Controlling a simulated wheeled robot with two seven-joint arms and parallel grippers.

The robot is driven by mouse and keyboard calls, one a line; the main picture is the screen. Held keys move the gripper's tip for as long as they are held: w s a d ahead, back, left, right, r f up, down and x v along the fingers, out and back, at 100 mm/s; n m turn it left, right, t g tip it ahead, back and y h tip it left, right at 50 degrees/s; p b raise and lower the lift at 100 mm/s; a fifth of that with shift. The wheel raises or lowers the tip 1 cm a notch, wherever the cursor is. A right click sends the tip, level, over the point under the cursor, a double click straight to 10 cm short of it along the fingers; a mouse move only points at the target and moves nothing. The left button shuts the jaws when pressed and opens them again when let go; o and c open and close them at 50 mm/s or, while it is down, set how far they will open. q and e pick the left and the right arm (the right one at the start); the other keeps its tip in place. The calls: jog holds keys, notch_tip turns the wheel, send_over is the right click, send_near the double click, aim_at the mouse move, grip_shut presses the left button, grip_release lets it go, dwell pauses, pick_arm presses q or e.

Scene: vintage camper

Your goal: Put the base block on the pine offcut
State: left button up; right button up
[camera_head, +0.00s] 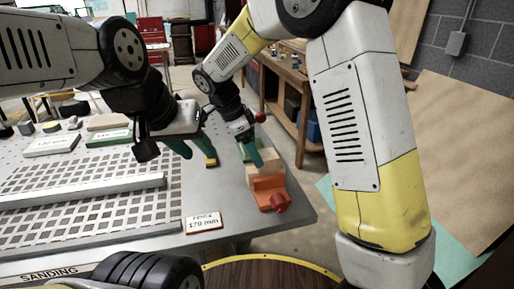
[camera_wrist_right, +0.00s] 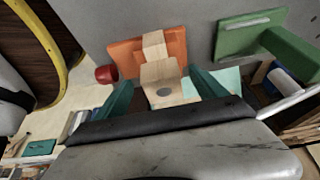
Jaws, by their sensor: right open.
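A pale wooden block (camera_wrist_right: 160,85) with a grey round spot sits between the fingers of my right gripper (camera_wrist_right: 162,92) in the right wrist view. The jaws are open, with a finger on either side. A narrower pale wooden piece (camera_wrist_right: 153,45) lies just beyond it, against an orange fixture (camera_wrist_right: 176,46). I cannot tell for sure which wooden piece is the base block and which the pine offcut. In the head view the pale wood (camera_head: 267,172) shows under my right gripper (camera_head: 252,160), near the bench's right end. My left gripper (camera_head: 195,152) has its teal fingers apart, over the bench.
A red knob (camera_head: 280,203) projects from the orange fixture. A green fixture (camera_wrist_right: 250,30) stands beside it. A yellow-tipped item (camera_head: 211,162) is by my left fingers. A label card (camera_head: 204,222) and a perforated plate (camera_head: 90,205) lie nearby. The bench edge is close.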

jog(key=v, duration=1)
jog(key=s+d+r+n+y, duration=0.2)
jog(key=s+d+n, duration=0.2)
jog(key=d, duration=0.3)
jog(key=s+d+r+n+y, duration=0.2)
jog(key=s+d+r+n, duration=0.1)
jog(key=d, duration=0.5)
jog(key=s+d+f+n+t+y, duration=0.2)
jog(key=s+d+n+t, duration=0.2)
jog(key=s+d+n, duration=0.3)
jog(key=shift+s+n+t, duration=0.4)
jog(key=shift+s+n, duration=0.1)
jog(key=shift+s, duration=1.65)
jog(key=shift+d, duration=0.1)
